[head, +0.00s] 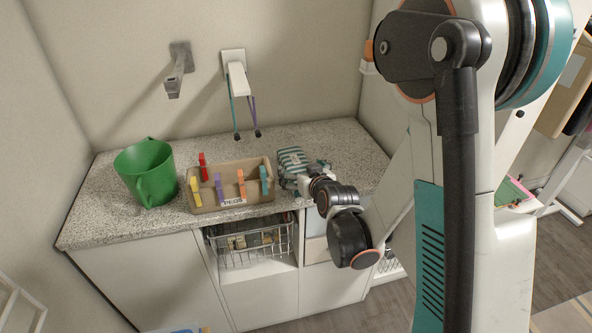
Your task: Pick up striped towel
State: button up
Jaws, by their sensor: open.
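The striped towel (291,157), teal and white and folded, lies on the speckled countertop (345,150) to the right of the peg box. My arm reaches in from the right, and my gripper (300,182) is at the towel's near side, low over the counter. The gripper is open, but its fingers are small and partly lost against the towel. I cannot tell whether they touch the towel. The towel's near right part is partly hidden by the gripper.
A tan box labelled PEGS (232,200) with several coloured clothespins stands close left of the towel. A green bucket (147,172) stands further left. A wire basket (250,243) sits below the counter. Wall hooks (236,75) hold hanging straps. Counter behind the towel is clear.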

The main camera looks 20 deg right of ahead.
aim_at(298, 165)
jog(key=shift+d+b+x, duration=0.15)
jog(key=shift+b+x, duration=0.45)
jog(key=shift+x, duration=0.8)
jog(key=shift+d+b+x, duration=0.2)
jog(key=shift+b+x, duration=0.35)
jog(key=shift+x, duration=0.85)
jog(key=shift+r, duration=0.2)
jog(key=c, duration=1.2)
